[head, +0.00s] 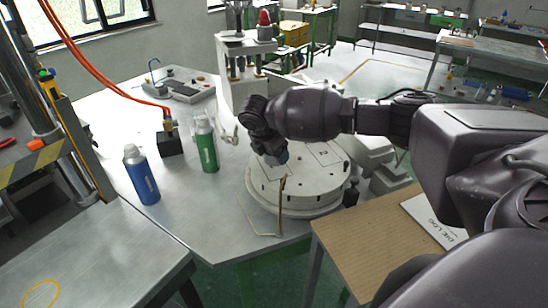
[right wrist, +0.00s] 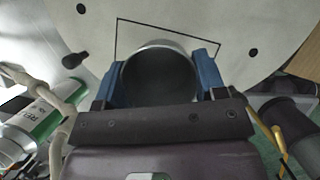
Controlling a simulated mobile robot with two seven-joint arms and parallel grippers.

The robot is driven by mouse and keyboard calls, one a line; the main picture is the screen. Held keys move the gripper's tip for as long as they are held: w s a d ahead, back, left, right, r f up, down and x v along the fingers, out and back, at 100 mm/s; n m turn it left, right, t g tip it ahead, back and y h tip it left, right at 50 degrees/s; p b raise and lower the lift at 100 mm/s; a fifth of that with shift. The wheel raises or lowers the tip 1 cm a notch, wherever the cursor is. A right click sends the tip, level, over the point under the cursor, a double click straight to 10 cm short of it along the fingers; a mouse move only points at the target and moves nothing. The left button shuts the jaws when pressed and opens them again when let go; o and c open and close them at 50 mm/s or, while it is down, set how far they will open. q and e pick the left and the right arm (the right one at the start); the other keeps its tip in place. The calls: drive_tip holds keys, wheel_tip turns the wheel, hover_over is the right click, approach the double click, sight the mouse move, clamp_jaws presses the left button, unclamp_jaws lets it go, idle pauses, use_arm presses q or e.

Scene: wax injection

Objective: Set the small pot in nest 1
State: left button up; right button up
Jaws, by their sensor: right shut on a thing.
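My right gripper (head: 277,158) reaches in from the right, over the round white turntable (head: 262,190). In the right wrist view its two blue fingers are shut on the small pot (right wrist: 160,78), one on each side. The pot is round, with a dark inside and a pale rim. It hangs over or at a black-outlined nest (right wrist: 135,30) on the turntable; I cannot tell whether it touches the surface. In the head view my gripper hides the pot. My left gripper is in neither view.
A green spray can (head: 206,147) and a blue one (head: 140,175) stand left of the turntable, near a black block (head: 170,143). A control box (head: 187,88) lies behind. A thin brass-coloured rod (head: 281,205) stands at the turntable's front.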

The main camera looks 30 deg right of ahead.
drive_tip(key=shift+f, duration=0.95)
drive_tip(key=shift+f, duration=0.1)
drive_tip(key=o, duration=1)
drive_tip(key=v, duration=1.2)
